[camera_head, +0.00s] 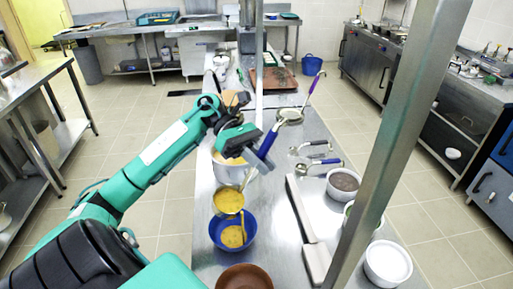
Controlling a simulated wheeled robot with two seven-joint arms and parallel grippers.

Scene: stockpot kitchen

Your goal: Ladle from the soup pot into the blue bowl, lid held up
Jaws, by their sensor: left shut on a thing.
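My left gripper (256,146) is shut on the dark blue handle of a ladle (246,180). The ladle's round bowl hangs low, full of yellow soup, and overlaps the far rim of the blue bowl (251,231) in the picture. The blue bowl stands on the steel counter with some yellow inside. The metal soup pot (234,176) stands just behind, partly hidden by my left gripper and arm; an orange-yellow patch shows at its top. I cannot make out a lid. My right gripper is not in view.
A brown bowl (244,277) is in front of the blue bowl. Purple-handled utensils (290,116) and a bowl of dark food (343,183) are to the right, with a white bowl (387,264) farther front. A steel post (395,125) crosses the right side.

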